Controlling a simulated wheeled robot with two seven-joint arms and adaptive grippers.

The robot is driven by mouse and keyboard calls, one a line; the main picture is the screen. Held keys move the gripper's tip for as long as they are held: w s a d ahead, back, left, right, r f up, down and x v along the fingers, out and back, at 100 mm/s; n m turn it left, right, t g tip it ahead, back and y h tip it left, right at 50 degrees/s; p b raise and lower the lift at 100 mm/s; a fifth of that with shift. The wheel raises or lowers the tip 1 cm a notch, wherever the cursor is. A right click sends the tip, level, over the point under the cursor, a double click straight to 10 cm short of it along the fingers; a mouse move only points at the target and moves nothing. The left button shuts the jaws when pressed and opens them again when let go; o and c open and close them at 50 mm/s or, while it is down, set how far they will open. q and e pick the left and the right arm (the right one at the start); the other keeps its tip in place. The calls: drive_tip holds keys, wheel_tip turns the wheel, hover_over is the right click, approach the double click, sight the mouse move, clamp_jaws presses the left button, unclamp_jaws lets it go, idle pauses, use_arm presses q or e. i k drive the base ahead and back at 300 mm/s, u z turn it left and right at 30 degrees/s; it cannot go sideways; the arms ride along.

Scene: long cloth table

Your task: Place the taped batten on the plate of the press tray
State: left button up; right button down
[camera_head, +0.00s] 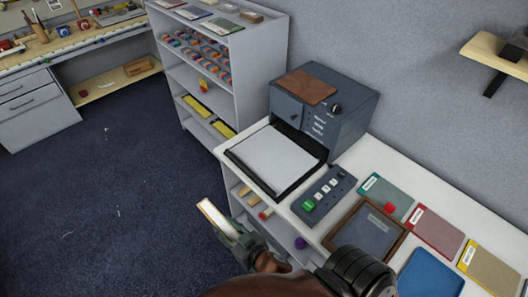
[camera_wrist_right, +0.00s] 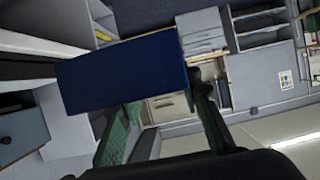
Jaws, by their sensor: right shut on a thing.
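The press (camera_head: 325,105) is a dark grey machine at the back of the white counter. Its tray (camera_head: 302,183) has a black rim around a pale flat plate (camera_head: 272,158), which is bare. My right gripper (camera_head: 233,232) is shut on a block-like batten (camera_head: 213,217), left of and nearer than the counter's edge, apart from the tray. The batten shows a cream face in the head view. In the right wrist view the batten (camera_wrist_right: 115,78) shows a broad dark blue face beside my fingers (camera_wrist_right: 165,115). My left gripper is not in view.
A button panel (camera_head: 323,195) and a wood-framed dark tray (camera_head: 388,243) are right of the press tray. Coloured folders (camera_head: 432,230) and a blue item (camera_head: 430,275) lie farther right. A shelf unit (camera_head: 255,75) stands behind. Small items sit on shelves below the counter.

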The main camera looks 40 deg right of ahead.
sight(273, 156)
drive_tip(key=i, duration=5.75)
drive_tip(key=z, duration=4.4)
drive_tip(key=i, duration=1.65)
